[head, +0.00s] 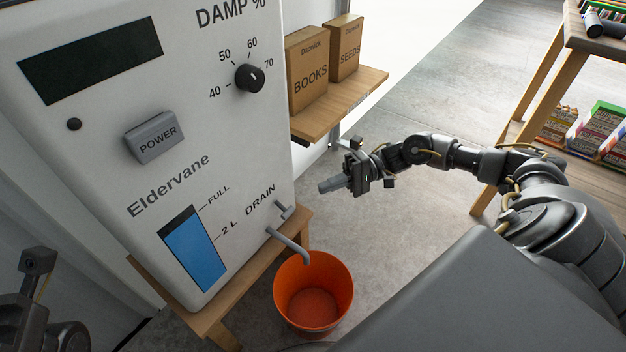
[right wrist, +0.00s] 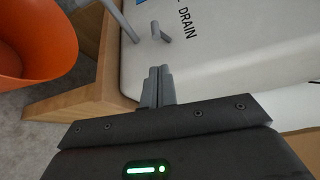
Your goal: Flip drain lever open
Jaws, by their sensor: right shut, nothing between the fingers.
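The drain lever (head: 284,210) is a small grey handle on the lower right of the white dehumidifier's front (head: 120,185), under the word DRAIN. It also shows in the right wrist view (right wrist: 160,33), beyond my fingertips and apart from them. The grey drain spout (head: 290,246) curves down over an orange bucket (head: 314,290) that looks empty. The blue level window (head: 194,250) is filled nearly to FULL. My right gripper (head: 325,187) is shut and empty, to the right of the lever, pointing left at the machine. Part of my left arm (head: 40,300) shows at the lower left; its fingertips are not clear.
The machine stands on a wooden stand (head: 215,310). A wooden shelf (head: 350,105) with two boxes, BOOKS (head: 307,75) and SEEDS (head: 345,50), is behind my right gripper. A wooden rack (head: 545,80) stands at the right. The floor between is clear.

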